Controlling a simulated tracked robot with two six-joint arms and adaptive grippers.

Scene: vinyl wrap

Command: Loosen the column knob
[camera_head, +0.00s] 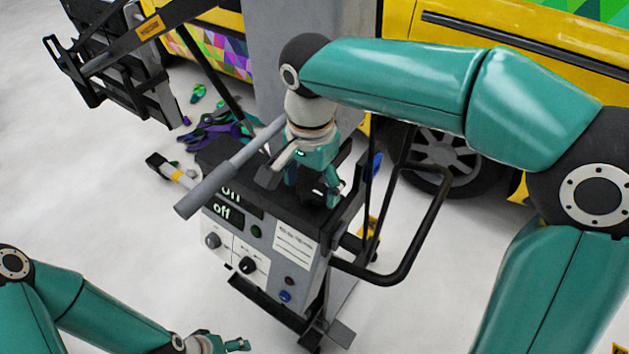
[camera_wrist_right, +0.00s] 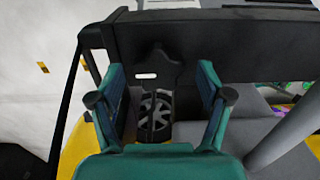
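My right gripper (camera_head: 314,188) points down at the top of the grey machine (camera_head: 262,268), close to its column. In the right wrist view the gripper (camera_wrist_right: 158,98) has its two teal fingers spread wide. A black lobed part that looks like the column knob (camera_wrist_right: 158,66) sits between and beyond the fingers, with a gap on both sides. In the head view the gripper and arm mostly hide the knob. My left gripper (camera_head: 238,345) is low at the bottom edge, away from the machine, and small; its opening is unclear.
A grey cylindrical bar (camera_head: 215,182) sticks out left of my right gripper. A black tubular handle (camera_head: 415,245) loops out at the machine's right. A yellow car (camera_head: 405,55) with a wheel (camera_head: 440,160) stands behind. Purple and green scraps (camera_head: 215,130) lie on the floor.

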